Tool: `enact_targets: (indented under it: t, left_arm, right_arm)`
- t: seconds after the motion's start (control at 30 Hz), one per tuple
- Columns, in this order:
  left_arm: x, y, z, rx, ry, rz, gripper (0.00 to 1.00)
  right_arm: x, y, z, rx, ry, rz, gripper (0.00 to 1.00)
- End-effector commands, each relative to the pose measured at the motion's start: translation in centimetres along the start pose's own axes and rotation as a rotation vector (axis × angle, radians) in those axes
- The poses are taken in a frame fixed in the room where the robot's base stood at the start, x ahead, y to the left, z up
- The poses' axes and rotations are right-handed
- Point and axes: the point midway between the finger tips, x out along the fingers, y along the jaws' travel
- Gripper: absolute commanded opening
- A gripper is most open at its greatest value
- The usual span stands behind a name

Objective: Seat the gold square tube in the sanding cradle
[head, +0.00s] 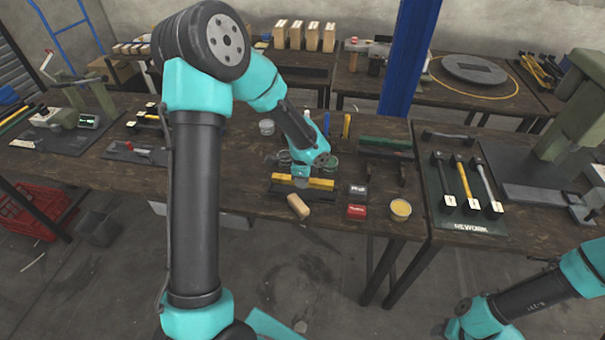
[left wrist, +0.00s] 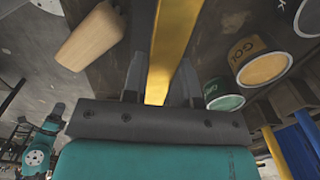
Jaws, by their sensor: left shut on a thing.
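The gold square tube (head: 322,183) lies level across my left gripper (head: 302,180), just above or on a dark piece at the front of the bench in the head view. In the left wrist view the gold tube (left wrist: 171,45) runs lengthwise between the two dark fingers of my left gripper (left wrist: 160,85), which is shut on it. Whether the dark piece under the tube is the sanding cradle, and whether the tube touches it, I cannot tell. My right arm enters at the lower right of the head view; its gripper does not show.
A green bar (head: 386,143) lies behind. A blue post (head: 409,55) rises at the back.

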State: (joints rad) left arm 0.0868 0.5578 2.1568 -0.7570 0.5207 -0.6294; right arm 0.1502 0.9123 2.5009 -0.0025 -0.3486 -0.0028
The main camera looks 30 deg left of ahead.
Motion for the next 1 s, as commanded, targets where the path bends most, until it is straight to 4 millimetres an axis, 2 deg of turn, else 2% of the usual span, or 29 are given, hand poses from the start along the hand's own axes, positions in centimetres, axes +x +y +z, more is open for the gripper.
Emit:
enact_targets:
  t: [0.3,1.0]
  left_arm:
    - [1.9,0.0,0.0,-0.001,0.0,0.001,0.0]
    - [2.4,0.0,0.0,-0.001,0.0,0.0,0.0]
  right_arm:
    - [0.0,0.0,0.0,0.0,0.0,0.0,0.43]
    - [0.0,0.0,0.0,0.0,0.0,0.0,0.43]
